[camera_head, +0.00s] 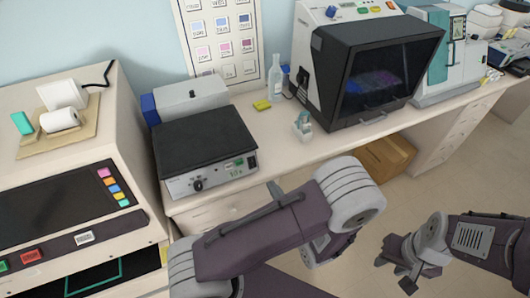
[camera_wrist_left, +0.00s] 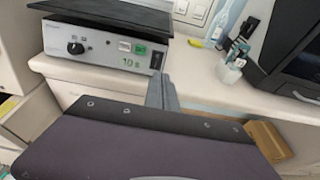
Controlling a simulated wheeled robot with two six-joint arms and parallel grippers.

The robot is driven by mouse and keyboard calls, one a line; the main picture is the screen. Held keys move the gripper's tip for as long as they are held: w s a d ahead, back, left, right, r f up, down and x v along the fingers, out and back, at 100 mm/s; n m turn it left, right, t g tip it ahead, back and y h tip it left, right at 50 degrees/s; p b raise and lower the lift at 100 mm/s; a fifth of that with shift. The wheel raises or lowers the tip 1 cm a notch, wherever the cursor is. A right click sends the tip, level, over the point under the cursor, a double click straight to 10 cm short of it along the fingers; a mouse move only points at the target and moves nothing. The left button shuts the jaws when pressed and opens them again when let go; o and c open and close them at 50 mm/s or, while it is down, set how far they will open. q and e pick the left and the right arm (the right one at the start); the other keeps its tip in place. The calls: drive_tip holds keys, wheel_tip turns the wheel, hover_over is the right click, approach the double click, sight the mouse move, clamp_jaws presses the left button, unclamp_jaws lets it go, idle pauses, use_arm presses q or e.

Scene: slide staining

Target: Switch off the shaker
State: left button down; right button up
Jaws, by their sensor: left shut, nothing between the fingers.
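The shaker (camera_head: 205,140) is a box with a black flat top and a grey front panel, on the bench at left centre. My left gripper (camera_head: 274,187) is shut and empty, just right of and in front of the shaker's right end. Its fingers (camera_wrist_left: 160,90) show below the switch, apparently apart from it. My right gripper (camera_head: 394,275) hangs open and empty at lower right.
A large cream machine (camera_head: 130,150) stands left of the shaker. A dark-windowed instrument (camera_head: 370,70), a clear bottle (camera_head: 277,75), a small holder (camera_head: 303,127) and a yellow block (camera_head: 262,105) are on the bench to the right.

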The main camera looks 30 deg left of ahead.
sight(253, 161)
use_arm(q)
drive_tip(key=p+x, duration=0.2)
drive_tip(key=x, duration=1.1)
drive_tip(key=shift+s+a+p, duration=0.1)
drive_tip(key=shift+a+p, duration=0.2)
drive_tip(key=shift+p, duration=0.1)
drive_tip(key=shift+w+a+f, duration=0.2)
drive_tip(key=shift+a, duration=0.05)
